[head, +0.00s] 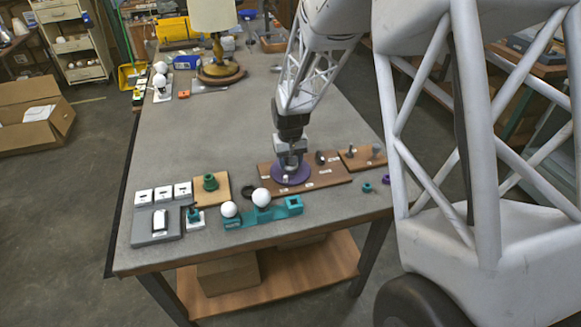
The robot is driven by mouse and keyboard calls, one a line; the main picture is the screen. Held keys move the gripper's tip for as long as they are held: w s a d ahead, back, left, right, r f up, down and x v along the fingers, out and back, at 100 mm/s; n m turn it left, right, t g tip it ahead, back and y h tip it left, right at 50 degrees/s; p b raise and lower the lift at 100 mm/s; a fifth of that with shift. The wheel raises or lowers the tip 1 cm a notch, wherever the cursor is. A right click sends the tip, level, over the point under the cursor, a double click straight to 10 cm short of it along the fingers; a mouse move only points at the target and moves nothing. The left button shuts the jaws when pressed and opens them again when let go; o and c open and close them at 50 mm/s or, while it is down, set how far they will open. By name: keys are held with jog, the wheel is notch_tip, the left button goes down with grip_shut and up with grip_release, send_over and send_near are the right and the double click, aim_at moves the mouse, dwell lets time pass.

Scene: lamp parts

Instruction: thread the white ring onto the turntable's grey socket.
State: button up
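A purple round turntable (277,178) lies on a brown board (325,179) near the front of the grey table. My gripper (289,160) points straight down over the middle of the turntable, with its fingertips at or just above it. A small pale grey shape shows between and below the fingers. I cannot tell whether it is the grey socket, the white ring or the fingertips. The socket and the ring cannot be made out separately. The finger gap is too small to read in this view.
A smaller brown board (360,161) is at right. A lamp (213,20) stands far back. The table's middle is clear.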

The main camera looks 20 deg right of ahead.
jog(key=shift+s+f+m, duration=0.1)
jog(key=shift+f+m, duration=0.05)
jog(key=shift+m, duration=0.15)
jog(key=m, duration=0.5)
jog(key=shift+d, duration=0.15)
jog(key=shift+m, duration=0.7)
jog(key=m, duration=0.3)
jog(key=shift+s+m, duration=0.1)
jog(key=shift+m, duration=0.2)
jog(key=shift+d+m, duration=0.1)
jog(key=shift+m, duration=1.5)
jog(key=shift+m, duration=0.3)
jog(key=shift+s+f+m, duration=0.1)
jog(key=shift+m, duration=0.9)
jog(key=shift+s+m, duration=0.1)
jog(key=shift+m, duration=2.1)
